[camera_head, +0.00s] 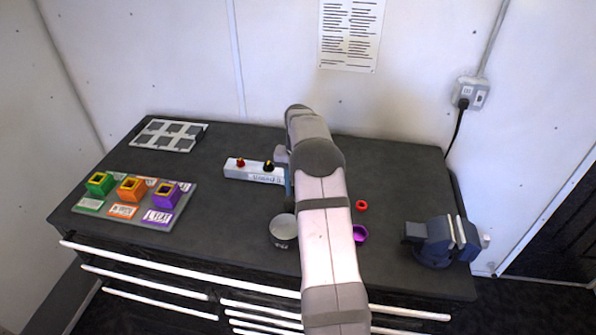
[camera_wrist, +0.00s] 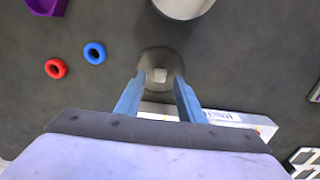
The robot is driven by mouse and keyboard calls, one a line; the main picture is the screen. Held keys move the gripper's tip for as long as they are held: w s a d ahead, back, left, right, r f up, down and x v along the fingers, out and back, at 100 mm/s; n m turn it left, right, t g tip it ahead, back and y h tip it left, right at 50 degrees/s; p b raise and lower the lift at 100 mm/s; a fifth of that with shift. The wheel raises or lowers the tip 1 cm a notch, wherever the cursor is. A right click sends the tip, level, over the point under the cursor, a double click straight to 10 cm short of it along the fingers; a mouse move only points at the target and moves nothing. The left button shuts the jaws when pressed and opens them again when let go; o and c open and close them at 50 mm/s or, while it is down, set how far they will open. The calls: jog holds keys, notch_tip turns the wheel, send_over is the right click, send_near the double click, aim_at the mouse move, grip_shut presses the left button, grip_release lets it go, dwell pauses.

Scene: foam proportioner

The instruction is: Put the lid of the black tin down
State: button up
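A dark round lid (camera_wrist: 160,54) with a small pale square knob (camera_wrist: 160,75) shows in the wrist view, centred between my fingertips. My gripper (camera_wrist: 160,81) has its two blue fingers spread apart, with a gap on each side of the knob. I cannot tell whether the lid rests on the table or on something beneath it. In the head view my arm hides the lid and most of my gripper; a bit of blue finger shows. A round grey tin (camera_head: 283,230) stands on the table near the front; it also shows at the top of the wrist view (camera_wrist: 183,7).
A white box (camera_head: 254,172) with red and black knobs lies behind the lid. A red ring (camera_head: 361,205), a blue ring (camera_wrist: 95,53) and a purple piece (camera_head: 359,234) lie to the right. A vise (camera_head: 437,240) stands far right; coloured holders (camera_head: 134,190) stand left.

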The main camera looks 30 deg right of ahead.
notch_tip(320, 180, up, 10)
jog(key=b, duration=0.1)
jog(key=shift+r+b, duration=0.15)
jog(key=shift+b, duration=0.2)
jog(key=s+a+n, duration=0.2)
jog(key=s+a, duration=0.1)
jog(key=a, duration=0.5)
jog(key=s+a+n, duration=0.2)
jog(key=s+a, duration=0.2)
jog(key=a, duration=0.4)
jog(key=s+a+f+n, duration=0.1)
jog(key=s+a+f, duration=0.1)
jog(key=s, duration=0.4)
jog(key=s+a+f+n, duration=0.2)
jog(key=s+a+f, duration=0.1)
jog(key=s+a, duration=0.2)
jog(key=s+a+f+n, duration=0.2)
jog(key=s+a, duration=0.1)
jog(key=s, duration=0.5)
jog(key=shift+s+a+f, duration=0.25)
jog(key=shift+s+f, duration=0.1)
jog(key=shift+f, duration=0.05)
